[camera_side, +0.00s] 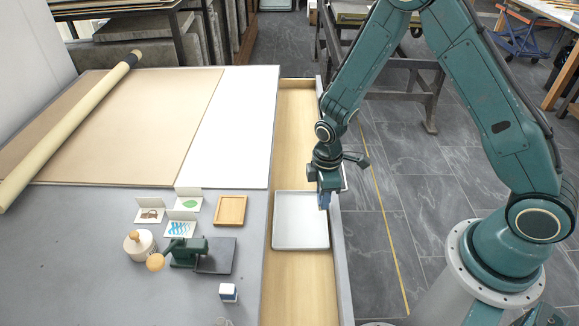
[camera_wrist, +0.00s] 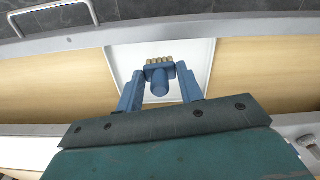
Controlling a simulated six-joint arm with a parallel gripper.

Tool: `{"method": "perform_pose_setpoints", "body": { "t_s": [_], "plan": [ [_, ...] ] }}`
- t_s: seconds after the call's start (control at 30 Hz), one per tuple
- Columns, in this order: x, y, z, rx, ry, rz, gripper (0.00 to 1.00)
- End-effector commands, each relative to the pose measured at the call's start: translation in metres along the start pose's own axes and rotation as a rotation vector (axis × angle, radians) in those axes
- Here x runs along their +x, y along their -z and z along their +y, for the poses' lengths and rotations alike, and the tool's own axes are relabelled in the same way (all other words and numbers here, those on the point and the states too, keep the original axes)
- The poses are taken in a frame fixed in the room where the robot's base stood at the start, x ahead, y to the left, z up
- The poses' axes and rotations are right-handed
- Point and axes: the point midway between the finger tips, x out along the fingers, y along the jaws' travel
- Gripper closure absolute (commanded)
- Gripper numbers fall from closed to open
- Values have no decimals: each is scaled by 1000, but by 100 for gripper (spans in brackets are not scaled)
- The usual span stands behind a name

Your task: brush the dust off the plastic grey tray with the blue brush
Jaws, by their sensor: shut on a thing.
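The plastic grey tray (camera_side: 298,225) is a shallow, pale square lying in a long wooden drawer. It also shows in the wrist view (camera_wrist: 124,62), below my gripper. My gripper (camera_wrist: 160,86) is shut on the blue brush (camera_wrist: 160,76), which has a round blue handle and a row of tan bristles. In the side view my gripper (camera_side: 325,196) is over the tray's upper right part, and the brush there is mostly hidden by the fingers. I cannot tell whether the bristles touch the tray. No dust can be made out on it.
The open drawer (camera_side: 297,130) has raised side walls close to the tray. Left of it, the grey table (camera_side: 90,260) holds a wooden tray (camera_side: 230,210), a green hand press (camera_side: 188,252), small cards (camera_side: 180,228), a round pot (camera_side: 139,244) and a paper roll (camera_side: 60,135).

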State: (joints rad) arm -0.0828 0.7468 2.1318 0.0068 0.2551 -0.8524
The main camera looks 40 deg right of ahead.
Motion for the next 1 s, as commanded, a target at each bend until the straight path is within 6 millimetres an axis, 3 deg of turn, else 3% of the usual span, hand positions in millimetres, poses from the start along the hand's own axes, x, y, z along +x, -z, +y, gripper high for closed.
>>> {"method": "perform_pose_setpoints", "body": {
  "t_s": [0.23,1.0],
  "plan": [
    [-16,0,0,0,0,0,82],
    [-16,-1,0,0,0,0,82]
  ]
}}
